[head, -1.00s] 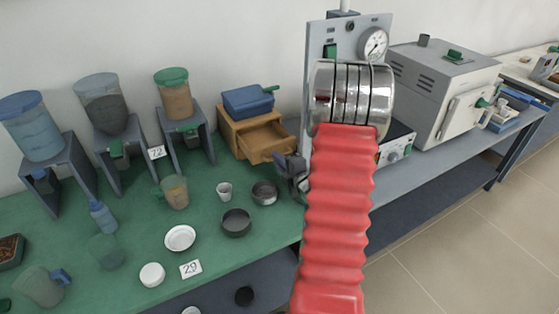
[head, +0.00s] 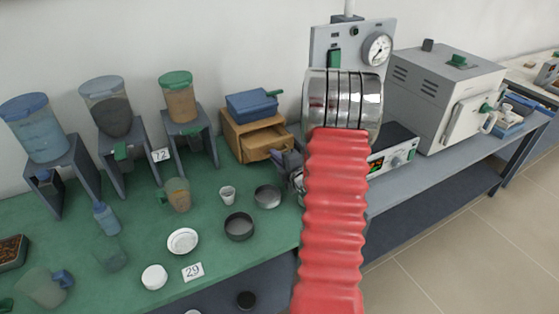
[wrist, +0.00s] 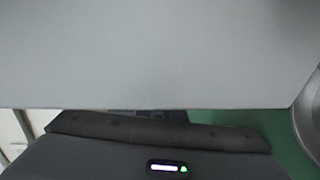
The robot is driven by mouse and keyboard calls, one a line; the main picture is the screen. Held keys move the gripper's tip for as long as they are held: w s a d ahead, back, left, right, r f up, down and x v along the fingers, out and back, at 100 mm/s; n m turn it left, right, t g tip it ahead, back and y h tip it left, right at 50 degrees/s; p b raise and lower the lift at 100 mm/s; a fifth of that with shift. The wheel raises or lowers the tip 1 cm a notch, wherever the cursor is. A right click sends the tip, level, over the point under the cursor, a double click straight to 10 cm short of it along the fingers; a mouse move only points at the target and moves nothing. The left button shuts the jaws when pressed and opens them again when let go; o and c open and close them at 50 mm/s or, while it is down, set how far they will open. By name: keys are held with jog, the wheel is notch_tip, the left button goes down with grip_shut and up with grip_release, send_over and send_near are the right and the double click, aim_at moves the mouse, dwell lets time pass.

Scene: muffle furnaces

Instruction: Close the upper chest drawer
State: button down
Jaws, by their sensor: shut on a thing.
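A small wooden chest (head: 233,141) stands at the back of the green table in the head view. Its drawer (head: 262,146) is partly pulled out toward the lower right, with its inside showing. My gripper (head: 284,161) is at the drawer's front, beside my red sleeved arm. It is shut on what appears to be the drawer's handle; the contact itself is too small and partly hidden to see clearly. In the wrist view a large plain grey surface fills the top, and a dark gripper part (wrist: 160,135) lies below it.
A blue box (head: 251,105) sits on the chest. Dark round dishes (head: 239,226), a small cup (head: 227,194) and a white dish (head: 183,241) stand in front. A gauge panel (head: 350,50) and a furnace (head: 430,95) stand right. A hopper stand (head: 205,135) is left.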

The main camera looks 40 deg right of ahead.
jog(key=c, duration=1.8)
grip_release()
jog(key=shift+f, duration=0.1)
jog(key=shift+c, duration=0.2)
jog(key=shift+s, duration=0.15)
jog(key=v, duration=1.3)
jog(key=shift+s, duration=0.3)
jog(key=shift+a, duration=0.15)
